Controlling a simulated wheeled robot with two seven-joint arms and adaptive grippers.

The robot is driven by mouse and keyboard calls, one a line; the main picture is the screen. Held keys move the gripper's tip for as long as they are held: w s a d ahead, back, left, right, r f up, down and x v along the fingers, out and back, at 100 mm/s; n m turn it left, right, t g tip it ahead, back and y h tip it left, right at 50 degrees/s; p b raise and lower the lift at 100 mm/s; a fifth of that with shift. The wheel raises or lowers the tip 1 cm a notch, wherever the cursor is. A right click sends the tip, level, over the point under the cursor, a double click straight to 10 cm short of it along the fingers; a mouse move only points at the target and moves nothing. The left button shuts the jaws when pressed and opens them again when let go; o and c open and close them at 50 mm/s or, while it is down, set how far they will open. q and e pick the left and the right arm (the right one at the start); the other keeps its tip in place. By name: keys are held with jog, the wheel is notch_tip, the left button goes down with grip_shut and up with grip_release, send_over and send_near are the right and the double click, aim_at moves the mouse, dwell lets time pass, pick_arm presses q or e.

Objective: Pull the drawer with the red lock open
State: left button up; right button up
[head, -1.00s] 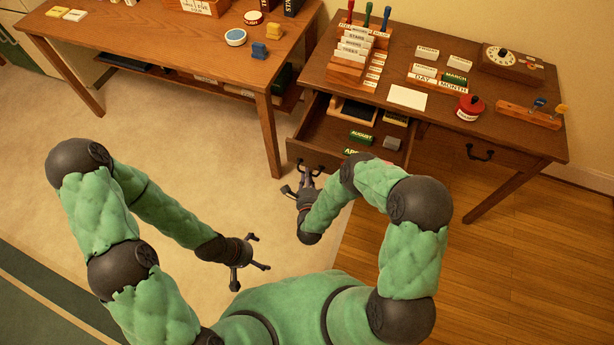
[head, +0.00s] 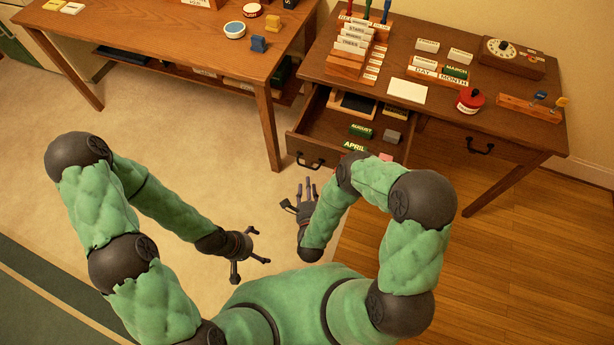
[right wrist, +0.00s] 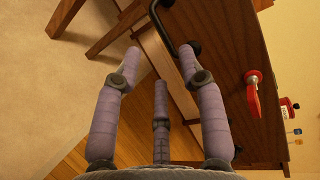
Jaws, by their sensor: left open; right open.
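The right desk's left drawer (head: 322,137) stands pulled out in the head view, with its contents showing. Its dark handle (head: 311,161) is on the front. My left gripper (head: 255,257) is open and empty over the floor.
A second drawer handle (head: 480,149) sits on the closed front at right. The desk top holds a red-lidded round pot (head: 470,101), a white card (head: 407,90) and a dial box (head: 512,57). Another table (head: 165,45) stands at left. Floor between is clear.

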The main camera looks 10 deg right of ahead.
jog(key=shift+v, duration=1.95)
notch_tip(320, 180, down, 5)
jog(key=w+n+g+y, duration=0.2)
jog(key=n+g+y, duration=0.1)
jog(key=n+g, duration=0.35)
jog(key=s+r+n+g+y, duration=0.2)
jog(key=s+n+g, duration=0.2)
jog(key=s+n, duration=0.2)
jog(key=s+a+r+n+g+y, duration=0.1)
jog(key=s+r+n+g+y, duration=0.1)
jog(key=s+n+g, duration=0.3)
jog(key=s+n, duration=0.1)
jog(key=s, duration=0.3)
jog(key=shift+p, duration=0.35)
